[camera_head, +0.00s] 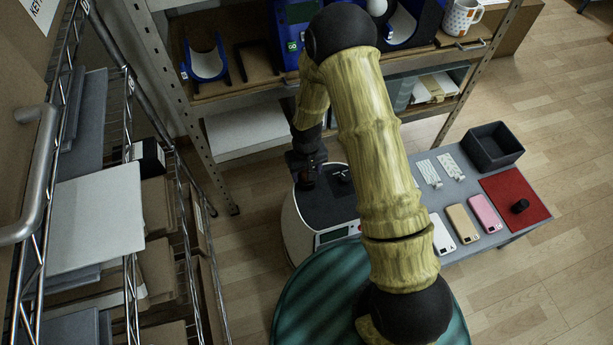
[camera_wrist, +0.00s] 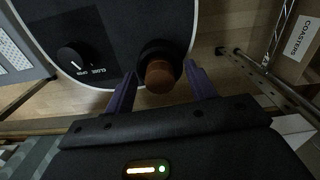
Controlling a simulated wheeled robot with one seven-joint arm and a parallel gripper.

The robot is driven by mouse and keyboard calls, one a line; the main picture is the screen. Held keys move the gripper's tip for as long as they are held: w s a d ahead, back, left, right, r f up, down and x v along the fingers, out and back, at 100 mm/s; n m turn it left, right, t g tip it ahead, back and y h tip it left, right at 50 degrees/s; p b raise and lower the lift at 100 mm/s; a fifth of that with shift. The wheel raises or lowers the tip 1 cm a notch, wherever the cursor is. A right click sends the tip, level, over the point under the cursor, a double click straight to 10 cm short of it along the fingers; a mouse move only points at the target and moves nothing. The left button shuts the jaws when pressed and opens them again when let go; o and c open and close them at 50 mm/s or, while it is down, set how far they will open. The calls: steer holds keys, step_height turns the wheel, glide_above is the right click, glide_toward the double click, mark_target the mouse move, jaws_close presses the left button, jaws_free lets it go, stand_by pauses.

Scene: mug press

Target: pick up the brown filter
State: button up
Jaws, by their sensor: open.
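The brown filter (camera_wrist: 160,78) is a short, round-ended brown piece at a black round part on the dark-topped machine (camera_wrist: 100,30). In the wrist view it shows between the two purple fingers of my gripper (camera_wrist: 160,69), with a gap on each side. The fingers are open and hold nothing. How far they are from the filter in depth I cannot tell. In the head view my gripper (camera_head: 306,162) is over the left part of the machine (camera_head: 343,190), and the filter is mostly hidden there.
A dial marked open and close (camera_wrist: 73,57) is on the machine's top. A shelf unit (camera_head: 240,95) stands behind it and a wire rack (camera_head: 130,200) at left. A low table (camera_head: 475,235) with phones, a red mat (camera_head: 516,193) and a dark bin (camera_head: 492,146) is at right.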

steer(key=c, duration=1.1)
steer(key=shift+r, duration=0.15)
step_height(320, 180, up, 10)
steer(key=p, duration=0.3)
